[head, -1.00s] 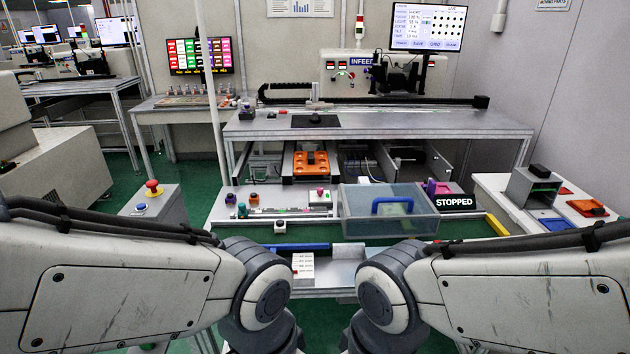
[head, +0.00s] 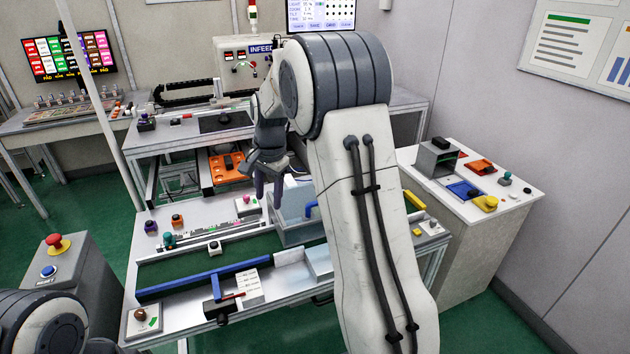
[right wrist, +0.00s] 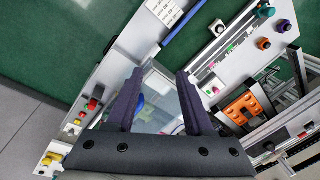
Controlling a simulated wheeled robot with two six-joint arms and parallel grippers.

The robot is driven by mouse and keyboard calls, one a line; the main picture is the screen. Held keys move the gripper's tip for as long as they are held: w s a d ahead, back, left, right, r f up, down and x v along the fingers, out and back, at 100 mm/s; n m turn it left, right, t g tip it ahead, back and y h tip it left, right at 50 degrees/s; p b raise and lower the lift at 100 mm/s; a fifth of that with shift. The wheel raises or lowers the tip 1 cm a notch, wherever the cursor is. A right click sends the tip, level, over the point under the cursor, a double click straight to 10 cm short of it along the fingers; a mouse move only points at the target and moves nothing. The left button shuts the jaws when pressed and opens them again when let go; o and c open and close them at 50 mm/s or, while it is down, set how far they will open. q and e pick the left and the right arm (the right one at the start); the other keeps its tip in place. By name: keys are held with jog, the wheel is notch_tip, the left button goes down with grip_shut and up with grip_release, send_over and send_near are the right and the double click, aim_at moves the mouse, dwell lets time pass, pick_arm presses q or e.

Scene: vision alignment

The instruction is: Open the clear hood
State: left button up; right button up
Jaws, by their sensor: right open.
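The clear hood (head: 291,232) is a see-through box on the work table, partly hidden behind my right arm. Its blue handle (head: 310,209) shows just left of the arm. My right gripper (head: 268,196) points down with its dark fingers apart, at the hood's left end in the head view; its exact height above the hood is hard to tell. In the right wrist view the open, empty fingers (right wrist: 159,76) are spread over the clear hood (right wrist: 162,98), with a bit of blue near the left finger. My left gripper is out of view.
An orange tray (head: 226,168) sits under the raised shelf behind the hood. A blue bar (head: 203,280) lies along the table front. A side table at right holds a grey box (head: 437,158) and small trays. An emergency-stop post (head: 57,245) stands at left.

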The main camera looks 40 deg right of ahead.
jog(key=w+d+m+p, duration=0.15)
jog(key=d+m, duration=0.55)
jog(key=d, duration=1.2)
jog(key=shift+h, duration=0.5)
jog(key=f+p, duration=0.1)
jog(key=f, duration=0.2)
jog(key=w+f+p, duration=0.1)
jog(key=f, duration=0.3)
jog(key=f+p, duration=0.1)
jog(key=f, duration=0.2)
jog(key=shift+w+d+f, duration=0.15)
jog(key=shift+d, duration=0.15)
pick_arm(q)
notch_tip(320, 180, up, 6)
jog(key=shift+p, duration=0.3)
pick_arm(e)
jog(key=shift+w+f, duration=0.1)
jog(key=shift+f, duration=0.3)
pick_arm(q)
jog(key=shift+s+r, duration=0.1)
pick_arm(e)
grip_shut()
